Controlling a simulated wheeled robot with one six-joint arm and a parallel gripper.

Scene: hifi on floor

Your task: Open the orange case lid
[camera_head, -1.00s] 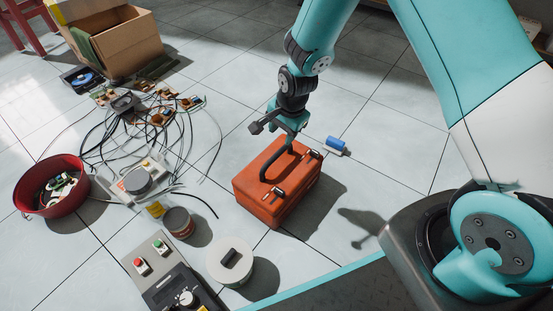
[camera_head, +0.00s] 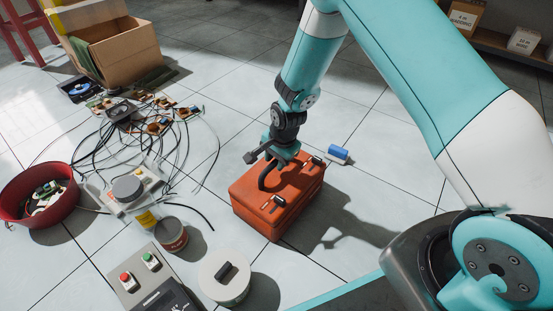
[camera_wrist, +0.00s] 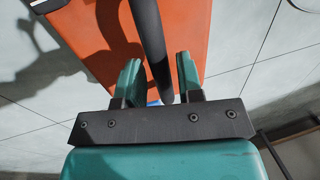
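The orange case (camera_head: 270,207) stands on the tiled floor with its lid (camera_head: 290,183) shut. Two dark-and-silver latches sit on the lid's edge, a near one (camera_head: 273,202) and a far one (camera_head: 313,163). The black handle (camera_head: 265,176) arches above the lid, partly hidden by my gripper. My gripper (camera_head: 279,158) points down over the case. In the wrist view, my gripper's teal fingers (camera_wrist: 158,62) are apart, with the black handle (camera_wrist: 149,35) between them. Gaps show beside the handle, so it does not look clamped. The orange case surface (camera_wrist: 185,25) lies beyond.
A blue cylinder (camera_head: 338,154) lies just behind the case. Left are tangled cables with circuit boards (camera_head: 158,124), a red bowl (camera_head: 62,208), tins (camera_head: 172,237), a white round container (camera_head: 223,283) and a button box (camera_head: 140,278). A cardboard box (camera_head: 120,55) stands further back. Floor right of the case is clear.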

